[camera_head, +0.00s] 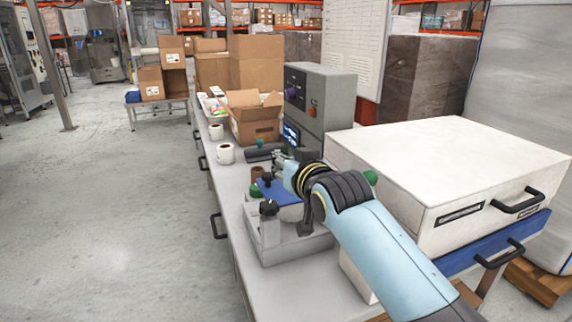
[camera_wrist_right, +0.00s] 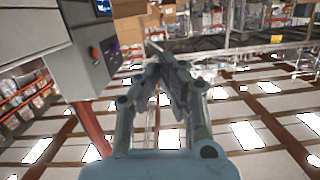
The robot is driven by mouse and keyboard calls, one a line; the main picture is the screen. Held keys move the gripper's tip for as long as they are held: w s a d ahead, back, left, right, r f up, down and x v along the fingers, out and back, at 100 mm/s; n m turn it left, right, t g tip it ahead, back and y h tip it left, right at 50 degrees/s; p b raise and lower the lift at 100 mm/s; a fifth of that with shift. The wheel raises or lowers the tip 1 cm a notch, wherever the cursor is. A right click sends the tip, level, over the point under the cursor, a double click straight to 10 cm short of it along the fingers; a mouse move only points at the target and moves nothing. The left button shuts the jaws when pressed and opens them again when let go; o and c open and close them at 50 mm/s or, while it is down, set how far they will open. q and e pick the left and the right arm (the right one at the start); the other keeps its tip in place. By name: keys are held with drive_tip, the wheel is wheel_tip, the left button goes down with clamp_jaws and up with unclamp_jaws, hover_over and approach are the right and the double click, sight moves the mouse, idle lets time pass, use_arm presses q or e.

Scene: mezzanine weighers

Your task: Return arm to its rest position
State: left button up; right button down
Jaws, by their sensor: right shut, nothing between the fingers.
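My right arm reaches in from the lower right over the long bench (camera_head: 233,185) in the head view. My right gripper (camera_head: 276,158) is above the bench, past a weighing device with a blue top (camera_head: 280,192). In the right wrist view my right gripper (camera_wrist_right: 155,50) has its two fingers together, with nothing seen between them. The wrist view is turned, with ceiling lights filling its lower part. My left gripper is in neither view.
A white case (camera_head: 440,165) with black handles stands close right of my right arm. A grey control box (camera_head: 325,95) and an open cardboard box (camera_head: 253,115) stand beyond the gripper. White rolls (camera_head: 226,154) sit along the bench's left edge. The floor (camera_head: 95,210) to the left is clear.

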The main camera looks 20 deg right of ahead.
drive_tip(key=s+d+f+n+g, duration=0.1)
drive_tip(key=s+f+g, duration=0.25)
drive_tip(key=s, duration=0.85)
drive_tip(key=s+d+f+n+g, duration=0.1)
drive_tip(key=s+f+g, duration=0.3)
drive_tip(key=s, duration=0.9)
drive_tip(key=s+d+f+n+g, duration=0.1)
drive_tip(key=s+f+g, duration=0.3)
drive_tip(key=s, duration=0.8)
drive_tip(key=s+d+f+g+b, duration=0.15)
drive_tip(key=f+b, duration=0.35)
drive_tip(key=f, duration=1.3)
drive_tip(key=s+d+f+g+b, duration=0.15)
drive_tip(key=f+b, duration=0.25)
drive_tip(key=f, duration=1.4)
drive_tip(key=s+f+m+b, duration=0.1)
drive_tip(key=s+f+b, duration=0.5)
drive_tip(key=s+f, duration=1.1)
wheel_tip(320, 180, down, 2)
drive_tip(key=shift+s+d+f, duration=0.2)
drive_tip(key=shift+s+d, duration=0.15)
drive_tip(key=shift+d, duration=0.05)
drive_tip(key=shift+g, duration=0.25)
